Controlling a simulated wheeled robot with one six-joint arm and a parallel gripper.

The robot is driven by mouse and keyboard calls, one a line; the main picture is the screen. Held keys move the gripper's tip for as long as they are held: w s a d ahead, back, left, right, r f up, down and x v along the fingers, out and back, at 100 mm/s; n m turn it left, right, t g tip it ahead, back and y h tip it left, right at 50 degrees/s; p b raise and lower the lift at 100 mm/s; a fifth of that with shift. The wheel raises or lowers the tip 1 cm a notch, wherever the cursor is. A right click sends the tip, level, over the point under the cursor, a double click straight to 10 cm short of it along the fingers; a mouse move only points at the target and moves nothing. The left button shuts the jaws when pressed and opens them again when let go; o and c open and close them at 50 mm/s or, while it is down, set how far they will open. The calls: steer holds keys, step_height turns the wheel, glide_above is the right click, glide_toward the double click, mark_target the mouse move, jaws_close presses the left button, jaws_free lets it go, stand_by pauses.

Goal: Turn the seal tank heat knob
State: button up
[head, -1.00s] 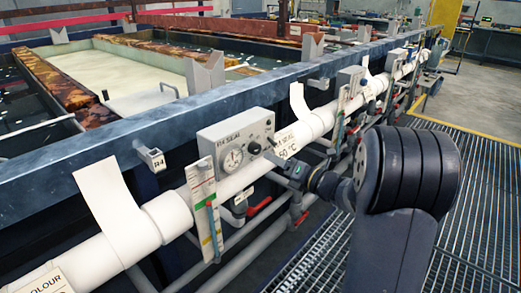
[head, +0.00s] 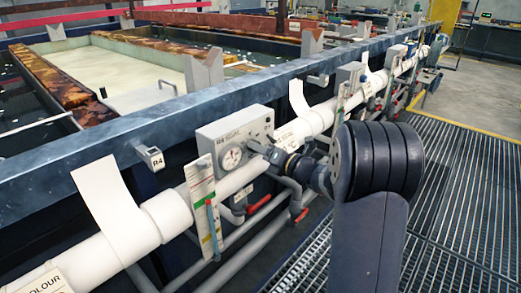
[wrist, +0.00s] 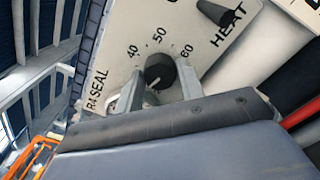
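The grey seal tank control box (head: 207,133) sits on the white pipe in front of the tank. It has a round white gauge (head: 231,158) on its face. In the wrist view the panel reads "R4 SEAL" and "HEAT". A black knob (wrist: 158,66) with a white pointer line stands in a scale marked 40, 50 and 60. A second black knob (wrist: 214,12) is beside the word HEAT. My gripper (wrist: 160,84) is open, with one finger on each side of the knob in the scale. I cannot tell whether the fingers touch it.
White pipe (head: 165,216) runs along the tank's blue rail (head: 110,129). A strip gauge (head: 200,210) stands left of the box. Red-handled valves (head: 258,205) and grey pipes lie below. Metal grating (head: 465,200) is clear at the right.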

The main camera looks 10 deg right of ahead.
steer(key=c, duration=0.5)
steer(key=shift+m, duration=0.4)
steer(key=shift+m+p, duration=4.9)
steer(key=shift+m, duration=8.3)
steer(key=shift+f, duration=0.1)
